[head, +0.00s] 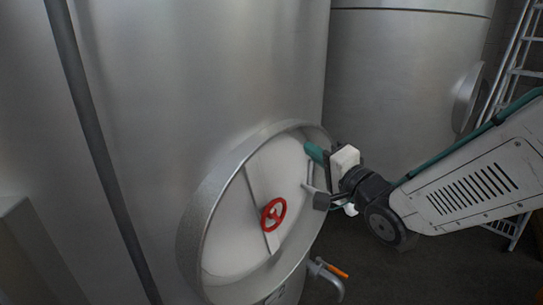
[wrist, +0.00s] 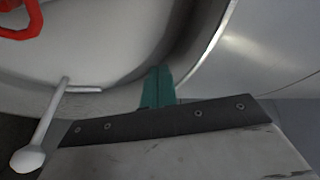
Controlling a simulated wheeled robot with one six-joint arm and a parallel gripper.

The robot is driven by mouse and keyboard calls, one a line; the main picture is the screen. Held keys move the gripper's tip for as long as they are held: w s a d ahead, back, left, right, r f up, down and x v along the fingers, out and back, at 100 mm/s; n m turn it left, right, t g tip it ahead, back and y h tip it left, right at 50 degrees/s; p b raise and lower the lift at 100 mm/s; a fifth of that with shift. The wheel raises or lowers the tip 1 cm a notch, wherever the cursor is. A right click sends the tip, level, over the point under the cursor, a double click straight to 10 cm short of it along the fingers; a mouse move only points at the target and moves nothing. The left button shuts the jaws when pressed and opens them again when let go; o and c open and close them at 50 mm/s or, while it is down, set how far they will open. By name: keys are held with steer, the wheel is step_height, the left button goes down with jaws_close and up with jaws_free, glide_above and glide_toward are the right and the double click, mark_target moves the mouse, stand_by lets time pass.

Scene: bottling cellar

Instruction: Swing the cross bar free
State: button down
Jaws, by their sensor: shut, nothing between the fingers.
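The cross bar (head: 256,188) runs steeply across the pale round door (head: 230,240) on the steel tank, in the head view. A red handwheel (head: 272,214) sits on the bar; part of it shows at the upper left of the wrist view (wrist: 22,32). My gripper (head: 315,153) is at the door's upper right rim, right of the bar and wheel and apart from both. Its teal fingers (wrist: 158,88) are together and empty, in front of the rim. Whether they touch it I cannot tell. The bar is not clearly visible in the wrist view.
A pale rod with a ball end (wrist: 28,158) lies left of my fingers in the wrist view. An orange-handled tap (head: 333,270) sits below the door. A second tank (head: 400,70) and a ladder (head: 515,60) stand behind my arm.

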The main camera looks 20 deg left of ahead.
steer(key=n+g+y, duration=0.1)
steer(key=g, duration=0.2)
steer(key=s+n+g, duration=0.1)
steer(key=n+g, duration=0.1)
steer(key=g, duration=0.1)
steer(key=s+f+n+g+y, duration=0.1)
steer(key=g, duration=0.2)
steer(key=shift+s+d+f+y, duration=0.1)
steer(key=shift+s+y, duration=0.15)
steer(key=shift+y, duration=0.05)
steer(key=x, duration=1)
